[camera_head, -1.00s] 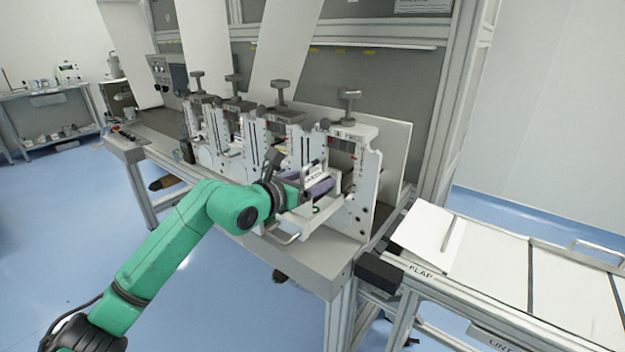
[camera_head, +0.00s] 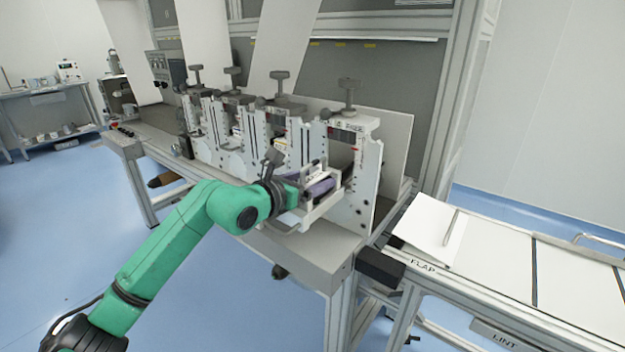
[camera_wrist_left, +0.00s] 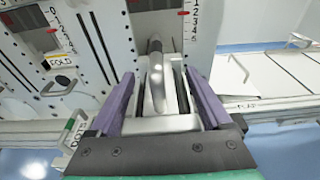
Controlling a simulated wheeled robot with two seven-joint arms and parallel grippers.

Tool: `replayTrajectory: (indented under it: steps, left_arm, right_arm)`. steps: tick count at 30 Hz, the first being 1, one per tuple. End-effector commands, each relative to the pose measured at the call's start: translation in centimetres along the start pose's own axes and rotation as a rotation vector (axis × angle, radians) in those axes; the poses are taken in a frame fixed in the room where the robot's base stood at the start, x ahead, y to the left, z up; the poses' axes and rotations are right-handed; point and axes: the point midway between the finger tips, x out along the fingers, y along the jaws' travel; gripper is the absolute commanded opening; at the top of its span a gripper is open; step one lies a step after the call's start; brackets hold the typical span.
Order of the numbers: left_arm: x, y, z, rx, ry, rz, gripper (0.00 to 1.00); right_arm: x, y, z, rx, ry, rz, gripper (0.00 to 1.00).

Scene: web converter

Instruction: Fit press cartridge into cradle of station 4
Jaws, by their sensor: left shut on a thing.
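My left gripper (camera_head: 308,188) is at the open front of the rightmost station, labelled 4 FADE (camera_head: 352,128). In the head view the cartridge is mostly hidden by the fingers. The white cradle (camera_head: 316,213) with a wire loop at its front lies just under the gripper. I cannot tell whether the cartridge is fully seated in it. My right gripper is not in view.
Several similar stations with top knobs (camera_head: 280,78) stand in a row to the left, one labelled FOLD (camera_wrist_left: 62,62). Blue floor in front is free.

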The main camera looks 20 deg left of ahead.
Motion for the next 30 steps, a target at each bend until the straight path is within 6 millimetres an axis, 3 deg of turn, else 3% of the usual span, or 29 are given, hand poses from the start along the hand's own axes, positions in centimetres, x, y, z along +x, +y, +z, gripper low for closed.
replayTrajectory:
  steps: [4, 5, 6, 17, 30]
  left_arm:
    - [0.1, 0.0, -0.3, 0.0, -0.004, 0.0, 0.0]
    - [0.0, 0.0, -0.2, 0.0, -0.005, 0.0, 0.86]
    - [0.0, 0.0, -0.2, 0.0, -0.004, 0.0, 1.0]
    - [-0.6, 0.1, -0.6, 0.001, 0.0, 0.001, 1.0]
    - [-9.2, 0.0, -1.2, 0.005, 0.002, 0.002, 1.0]
  right_arm:
    - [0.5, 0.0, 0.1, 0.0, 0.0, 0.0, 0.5]
    - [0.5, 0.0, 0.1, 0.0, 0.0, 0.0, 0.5]
    - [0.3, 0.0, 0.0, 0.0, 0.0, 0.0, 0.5]
    - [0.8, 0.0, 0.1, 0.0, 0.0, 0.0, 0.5]
    - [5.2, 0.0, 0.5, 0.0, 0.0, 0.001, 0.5]
